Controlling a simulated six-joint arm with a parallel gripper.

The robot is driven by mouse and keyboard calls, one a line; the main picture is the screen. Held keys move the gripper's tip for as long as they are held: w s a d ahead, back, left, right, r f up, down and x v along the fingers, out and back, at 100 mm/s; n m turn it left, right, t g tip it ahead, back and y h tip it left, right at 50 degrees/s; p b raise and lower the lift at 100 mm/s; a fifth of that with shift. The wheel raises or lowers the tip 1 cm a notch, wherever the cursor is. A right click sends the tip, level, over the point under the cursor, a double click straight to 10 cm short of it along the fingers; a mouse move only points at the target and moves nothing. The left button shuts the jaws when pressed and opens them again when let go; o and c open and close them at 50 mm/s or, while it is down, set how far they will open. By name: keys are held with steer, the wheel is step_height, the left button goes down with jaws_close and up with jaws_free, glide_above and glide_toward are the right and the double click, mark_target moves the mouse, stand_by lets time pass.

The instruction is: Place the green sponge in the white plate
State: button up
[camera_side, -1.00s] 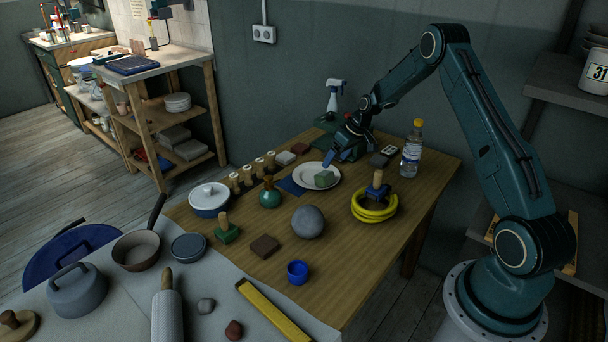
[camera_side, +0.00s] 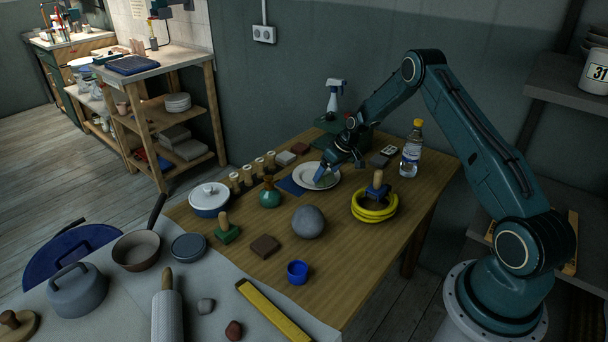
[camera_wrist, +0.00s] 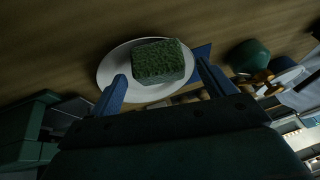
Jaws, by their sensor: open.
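The green sponge (camera_wrist: 158,62) lies on the white plate (camera_wrist: 110,66) in the wrist view, inside its rim. In the side view the white plate (camera_side: 304,182) sits on the wooden table, and the sponge there is mostly hidden behind my fingers. My gripper (camera_side: 326,174) is over the plate, its fingers pointing down. In the wrist view my gripper (camera_wrist: 162,92) is open, with one blue finger on each side of the sponge in the picture. I cannot tell whether the fingers touch the sponge or the plate.
A blue flat piece (camera_side: 290,187) lies by the plate. A spray bottle (camera_side: 334,98) stands behind, and a water bottle (camera_side: 411,150) stands right. Yellow rings (camera_side: 376,212), a grey ball (camera_side: 308,222) and a green vase (camera_side: 270,196) are nearby. Bare wood shows in front.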

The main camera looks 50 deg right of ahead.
steer(key=shift+x, duration=1.1)
steer(key=c, duration=1.1)
steer(key=shift+r, duration=0.15)
step_height(320, 180, up, 20)
steer(key=shift+f, duration=0.1)
